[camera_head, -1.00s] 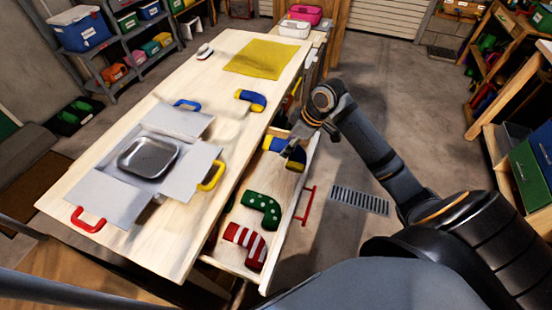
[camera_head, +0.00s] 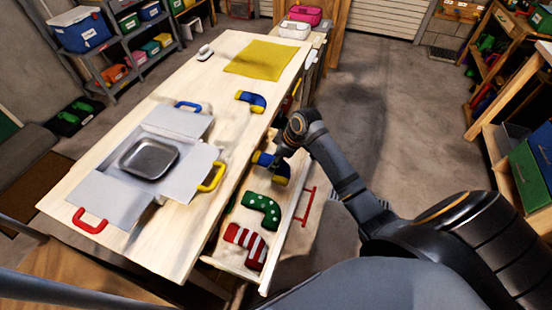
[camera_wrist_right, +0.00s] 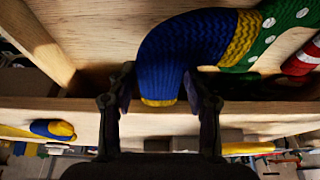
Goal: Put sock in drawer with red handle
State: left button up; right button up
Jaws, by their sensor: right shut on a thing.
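A blue sock with yellow ends (camera_head: 264,159) is held by my right gripper (camera_head: 283,160) over the far part of the open drawer (camera_head: 248,208) with the red handle (camera_head: 304,205). In the right wrist view, the two fingers (camera_wrist_right: 160,88) stand on either side of the sock's (camera_wrist_right: 185,45) leg near its yellow end. I cannot tell whether the sock touches the drawer floor. A green sock with white dots (camera_head: 262,209) and a red-and-white striped sock (camera_head: 245,243) lie in the same drawer. My left gripper is out of view.
Another blue and yellow sock (camera_head: 251,101) lies on the wooden table (camera_head: 215,115) near its right edge. A metal tray (camera_head: 148,159) sits among white flaps with blue, yellow and red handles. A yellow cloth (camera_head: 258,57) lies at the far end. Floor right of the drawer is open.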

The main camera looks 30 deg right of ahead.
jog(key=shift+f, duration=0.2)
jog(key=shift+f, duration=0.4)
jog(key=o, duration=1.1)
jog(key=shift+r, duration=0.1)
jog(key=shift+r, duration=0.35)
jog(key=v, duration=1.2)
jog(key=shift+r, duration=0.2)
jog(key=shift+s, duration=0.1)
